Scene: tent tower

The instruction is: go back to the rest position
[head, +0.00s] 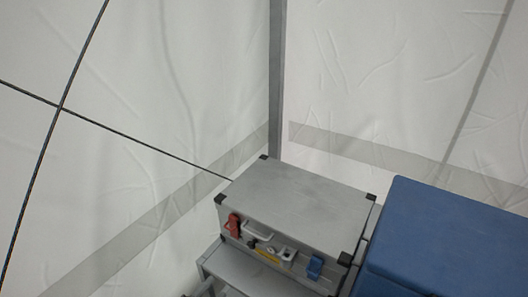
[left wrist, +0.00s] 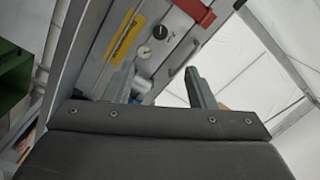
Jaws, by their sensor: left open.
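My left gripper (left wrist: 160,70) shows in the left wrist view with its two grey fingers apart and nothing visible between them. Beyond the fingers is a grey panel with a yellow label (left wrist: 124,36), round dials (left wrist: 160,32) and a red part (left wrist: 195,12). In the head view a grey metal case (head: 297,205) with black corners stands below the middle; its front carries a red part (head: 232,225), a yellow label (head: 268,254) and a blue part (head: 314,267). The gap between fingers and panel is hard to judge. My right gripper is not visible.
A grey ledge (head: 238,272) lies in front of the case. A large blue box (head: 445,235) stands close to its right. White tent walls (head: 130,90), a grey pole (head: 276,80) and dark cords (head: 130,140) surround it. A green object (left wrist: 14,75) is at the left in the wrist view.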

